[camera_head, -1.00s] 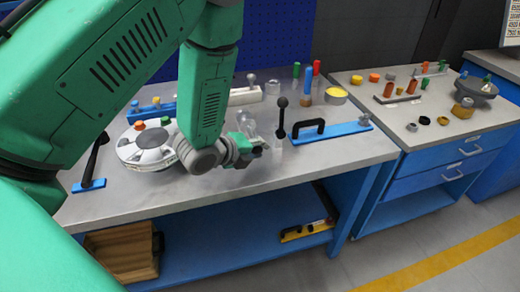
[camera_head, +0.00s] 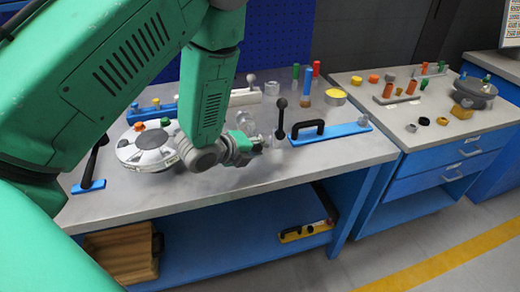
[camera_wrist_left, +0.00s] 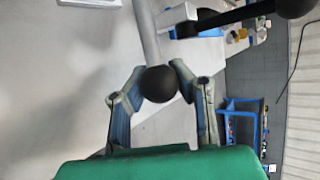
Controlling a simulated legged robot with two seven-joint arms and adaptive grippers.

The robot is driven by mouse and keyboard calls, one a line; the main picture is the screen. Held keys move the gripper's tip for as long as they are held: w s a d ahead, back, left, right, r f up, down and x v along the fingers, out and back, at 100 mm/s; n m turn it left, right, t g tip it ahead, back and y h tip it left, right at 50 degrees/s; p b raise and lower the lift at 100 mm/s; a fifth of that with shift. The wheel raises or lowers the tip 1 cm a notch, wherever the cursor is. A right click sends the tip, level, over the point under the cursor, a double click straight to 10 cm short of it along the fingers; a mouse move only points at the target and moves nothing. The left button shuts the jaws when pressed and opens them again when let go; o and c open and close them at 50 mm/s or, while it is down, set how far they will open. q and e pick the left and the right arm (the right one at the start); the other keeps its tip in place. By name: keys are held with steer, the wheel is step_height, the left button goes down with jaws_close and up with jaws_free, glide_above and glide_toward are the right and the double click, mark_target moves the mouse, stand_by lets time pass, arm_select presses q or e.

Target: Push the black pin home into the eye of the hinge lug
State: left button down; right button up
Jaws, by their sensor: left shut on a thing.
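My left gripper (camera_head: 264,143) is at the middle of the bench, right of the round white flanged shell (camera_head: 150,148). In the left wrist view the two fingertips (camera_wrist_left: 158,80) are closed about a dark round knob (camera_wrist_left: 160,84). A grey rod (camera_wrist_left: 147,30) runs up from the knob. I cannot tell whether this is the black pin. A black lever with a ball top (camera_head: 281,118) stands just beyond the gripper; a black rod with a ball (camera_wrist_left: 237,14) also shows at the upper right of the wrist view. The hinge lug's eye cannot be made out. My right gripper is out of view.
A blue bar with a black handle (camera_head: 330,131) lies right of the gripper. A long white block (camera_head: 245,97) lies behind. Another blue-based black lever (camera_head: 95,160) stands at the left. The bench front (camera_head: 230,180) is clear. A second bench (camera_head: 440,140) at the right holds small parts.

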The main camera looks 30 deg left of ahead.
mark_target(248, 131)
arm_select(q)
steer(key=shift+w+a, duration=1.35)
steer(key=shift+a, duration=0.3)
steer(key=shift+w+a, duration=0.2)
steer(key=shift+a, duration=0.05)
steer(key=shift+w+a, duration=0.95)
steer(key=shift+a, duration=0.2)
steer(key=c, duration=1.3)
jaws_free()
steer(key=shift+r, duration=0.1)
steer(key=shift+c, duration=0.2)
steer(key=shift+d, duration=0.1)
steer(key=shift+s, duration=0.1)
steer(key=v, duration=1.1)
steer(key=shift+s+r, duration=0.2)
steer(key=shift+s, duration=0.05)
